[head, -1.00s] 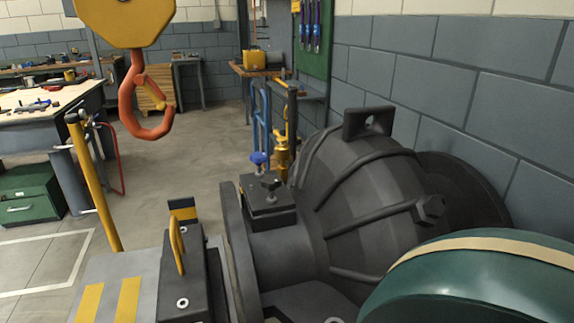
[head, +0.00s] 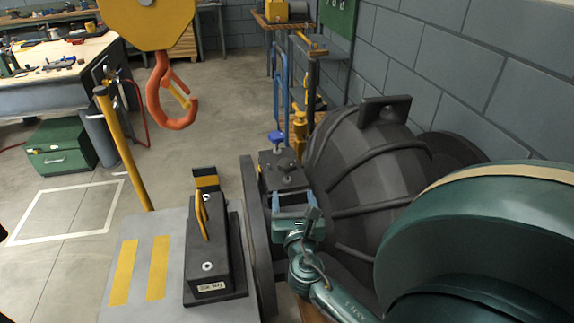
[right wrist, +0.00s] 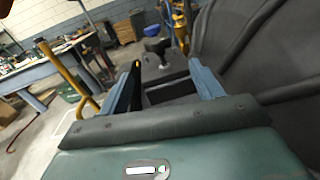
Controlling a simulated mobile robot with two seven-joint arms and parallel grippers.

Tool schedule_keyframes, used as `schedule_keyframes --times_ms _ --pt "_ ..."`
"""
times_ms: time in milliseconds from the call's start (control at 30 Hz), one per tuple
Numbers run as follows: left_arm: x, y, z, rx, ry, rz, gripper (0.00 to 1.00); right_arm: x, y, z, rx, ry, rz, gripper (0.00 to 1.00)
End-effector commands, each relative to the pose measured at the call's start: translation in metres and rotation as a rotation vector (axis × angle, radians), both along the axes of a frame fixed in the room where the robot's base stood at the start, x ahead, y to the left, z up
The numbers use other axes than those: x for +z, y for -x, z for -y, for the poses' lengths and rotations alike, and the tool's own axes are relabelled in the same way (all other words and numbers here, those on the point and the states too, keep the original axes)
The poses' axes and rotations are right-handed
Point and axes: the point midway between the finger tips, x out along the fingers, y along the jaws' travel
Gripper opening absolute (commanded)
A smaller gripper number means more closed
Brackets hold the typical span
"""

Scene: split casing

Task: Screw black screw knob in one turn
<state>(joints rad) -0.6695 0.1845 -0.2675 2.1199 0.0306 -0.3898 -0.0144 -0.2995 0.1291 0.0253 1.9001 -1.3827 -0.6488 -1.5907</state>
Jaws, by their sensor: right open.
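The black screw knob (head: 285,167) stands upright on top of a small dark block (head: 270,180) at the neck of the dark casing (head: 370,160). It also shows in the right wrist view (right wrist: 155,44), ahead of the fingers and slightly left of centre between them. My right gripper (head: 294,196) is open, with its two light blue fingers apart and nothing between them. It is on the near side of the knob and not touching it. In the right wrist view the open fingers (right wrist: 165,66) point toward the knob's block. My left gripper is in no view.
An orange crane hook (head: 172,100) hangs left of the casing. A dark block with a yellow handle (head: 208,255) sits on a grey plate with yellow stripes (head: 125,270). A yellow post (head: 125,150) stands left. A brick wall (head: 490,70) is behind the casing.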

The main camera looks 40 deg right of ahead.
Motion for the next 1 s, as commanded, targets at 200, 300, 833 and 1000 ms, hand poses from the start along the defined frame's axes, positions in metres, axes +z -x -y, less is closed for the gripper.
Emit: schedule_keyframes --times_ms 200,300,833,1000 --pt "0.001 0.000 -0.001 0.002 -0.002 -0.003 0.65 0.002 -0.017 0.009 0.012 0.050 -0.018 0.65" --pt "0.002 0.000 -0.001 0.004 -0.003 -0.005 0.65 0.003 -0.033 0.021 0.010 0.049 -0.016 0.65" --pt "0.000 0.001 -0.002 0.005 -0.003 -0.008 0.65 0.001 -0.105 0.073 0.009 0.042 -0.017 0.65" --pt "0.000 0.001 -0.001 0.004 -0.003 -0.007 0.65 0.001 -0.109 0.076 0.010 0.042 -0.017 0.65"
